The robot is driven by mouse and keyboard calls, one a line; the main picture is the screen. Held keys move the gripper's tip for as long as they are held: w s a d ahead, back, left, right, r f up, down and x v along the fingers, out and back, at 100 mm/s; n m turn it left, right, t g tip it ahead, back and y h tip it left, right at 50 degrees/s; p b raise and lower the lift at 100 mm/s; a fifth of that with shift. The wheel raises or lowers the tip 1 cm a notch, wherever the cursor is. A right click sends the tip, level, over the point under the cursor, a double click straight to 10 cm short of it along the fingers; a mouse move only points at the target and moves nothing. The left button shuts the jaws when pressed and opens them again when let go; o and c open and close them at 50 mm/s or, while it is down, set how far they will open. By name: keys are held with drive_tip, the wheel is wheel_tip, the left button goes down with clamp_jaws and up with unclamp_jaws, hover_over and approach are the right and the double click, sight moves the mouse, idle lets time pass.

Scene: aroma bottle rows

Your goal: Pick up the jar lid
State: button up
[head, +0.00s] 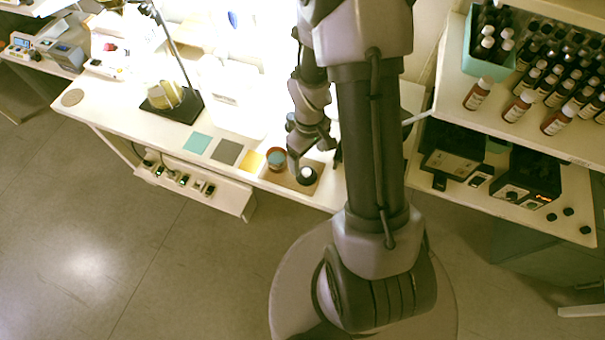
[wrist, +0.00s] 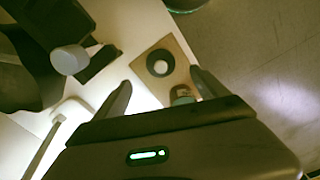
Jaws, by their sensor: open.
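The jar lid seems to be the dark round piece with a pale centre (head: 306,175), lying on a tan board (head: 312,188) near the table's front edge. In the wrist view the lid (wrist: 160,63) lies beyond my gripper (wrist: 161,80), between the lines of the two fingers and apart from both. My gripper is open and empty. A reddish-brown jar with a teal top (head: 277,160) stands beside the lid. In the wrist view the jar (wrist: 182,95) is partly hidden by the right finger and gripper body.
Teal, grey and yellow squares (head: 227,151) lie left of the board on the white table (head: 125,115). A lamp on a black base (head: 172,106) stands farther left. A shelf of bottles (head: 520,105) and dark devices (head: 455,150) are at right. Open floor lies in front.

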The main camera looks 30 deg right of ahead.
sight(306, 171)
wheel_tip(306, 171, down, 9)
drive_tip(key=b, duration=0.4)
drive_tip(key=shift+w+a+f, duration=0.1)
drive_tip(key=shift+w+f, duration=0.05)
drive_tip(key=shift+c, duration=0.2)
drive_tip(key=c, duration=1.4)
drive_tip(key=shift+r, duration=0.25)
